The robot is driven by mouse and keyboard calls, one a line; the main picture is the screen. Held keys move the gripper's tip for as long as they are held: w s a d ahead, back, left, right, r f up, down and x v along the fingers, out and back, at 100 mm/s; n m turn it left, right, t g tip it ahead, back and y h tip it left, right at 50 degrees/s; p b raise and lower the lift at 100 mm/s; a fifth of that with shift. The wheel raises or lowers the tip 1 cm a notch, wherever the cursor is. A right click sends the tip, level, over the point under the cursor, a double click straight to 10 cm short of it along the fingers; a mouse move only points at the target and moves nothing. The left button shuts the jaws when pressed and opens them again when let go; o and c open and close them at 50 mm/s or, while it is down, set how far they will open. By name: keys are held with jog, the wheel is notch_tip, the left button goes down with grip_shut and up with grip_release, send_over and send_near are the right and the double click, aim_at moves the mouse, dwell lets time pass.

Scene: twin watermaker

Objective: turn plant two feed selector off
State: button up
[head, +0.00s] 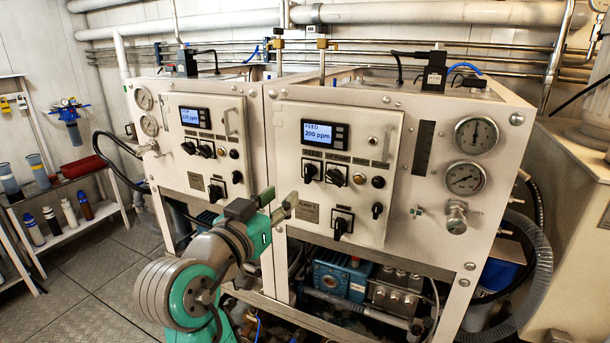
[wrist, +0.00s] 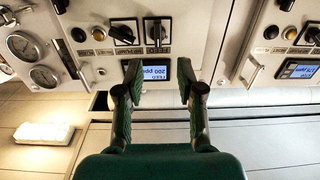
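The right-hand control panel (head: 350,205) has a lit display (head: 325,134) reading FEED 200 ppm. A larger black knob (head: 343,223) is lower down. The wrist view is upside down: the display (wrist: 150,72) lies between and beyond my fingertips, with the left knob (wrist: 156,30) and right knob (wrist: 123,34) above. My gripper (wrist: 162,80) is open and empty. In the head view my gripper (head: 285,208) is near the panel's left edge.
A similar left-hand panel (head: 208,150) has its own display and knobs. The right-hand panel has a protruding door handle (head: 387,142). Gauges (head: 465,178) and a valve stand right of it. Pumps and pipes (head: 340,275) are below. A bottle shelf (head: 65,200) stands at left.

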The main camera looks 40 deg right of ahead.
aim_at(306, 174)
jog(key=x, duration=1)
jog(key=shift+d+r, duration=0.2)
jog(key=shift+d, duration=0.25)
jog(key=shift+s, duration=0.1)
grip_shut()
